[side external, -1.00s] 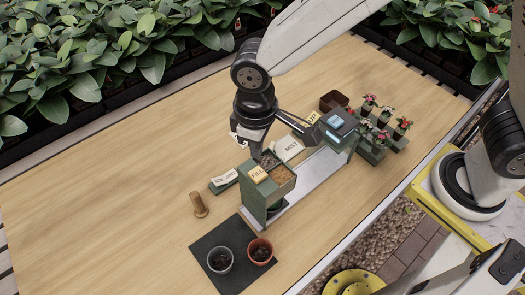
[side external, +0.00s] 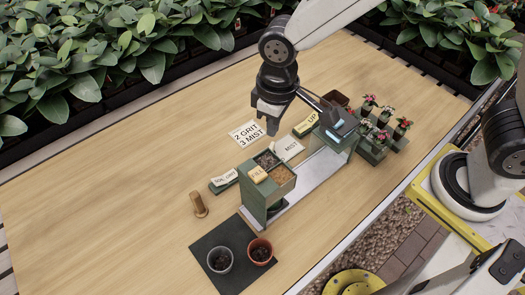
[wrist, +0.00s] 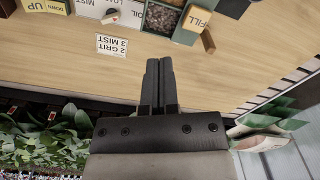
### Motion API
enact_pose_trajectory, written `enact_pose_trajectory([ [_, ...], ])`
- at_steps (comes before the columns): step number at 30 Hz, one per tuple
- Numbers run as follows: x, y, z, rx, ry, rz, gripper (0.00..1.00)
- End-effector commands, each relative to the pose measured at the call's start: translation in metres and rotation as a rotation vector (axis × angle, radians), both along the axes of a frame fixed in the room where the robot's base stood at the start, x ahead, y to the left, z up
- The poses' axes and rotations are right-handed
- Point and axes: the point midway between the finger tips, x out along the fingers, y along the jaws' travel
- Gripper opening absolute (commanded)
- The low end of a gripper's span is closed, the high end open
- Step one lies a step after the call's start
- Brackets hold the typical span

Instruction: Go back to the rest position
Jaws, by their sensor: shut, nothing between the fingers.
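My gripper (side external: 270,124) hangs above the wooden table in the side external view, behind the green two-bin dispenser box. Its two dark fingers are together with nothing between them; they also show in the wrist view (wrist: 158,70). The dispenser box (side external: 251,200) has one grey grit bin and one orange-brown bin, with a yellow FILL tag (side external: 257,174). A white card (side external: 246,133) reading "2 GRIT 3 MIST" lies flat on the table, just left of the gripper in the side view.
A black mat (side external: 212,248) holds a grey pot (side external: 220,261) and a terracotta pot (side external: 260,251). A wooden peg (side external: 199,205) stands at left. Potted flowers (side external: 382,125), a MIST label (side external: 288,148) and a yellow UP label (side external: 306,124) are at right. The table's left side is clear.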

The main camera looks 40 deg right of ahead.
Motion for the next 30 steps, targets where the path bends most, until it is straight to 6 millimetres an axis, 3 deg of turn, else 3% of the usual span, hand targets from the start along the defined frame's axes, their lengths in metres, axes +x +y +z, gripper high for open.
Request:
enact_pose_trajectory([
  [7,0.003,-0.081,-0.005,0.026,-0.063,-0.163,0.0],
  [15,-0.016,-0.158,-0.012,0.038,-0.138,-0.332,0.0],
  [21,-0.03,-0.189,-0.016,0.036,-0.178,-0.408,0.0],
  [30,-0.035,-0.196,-0.017,0.035,-0.188,-0.427,0.0],
])
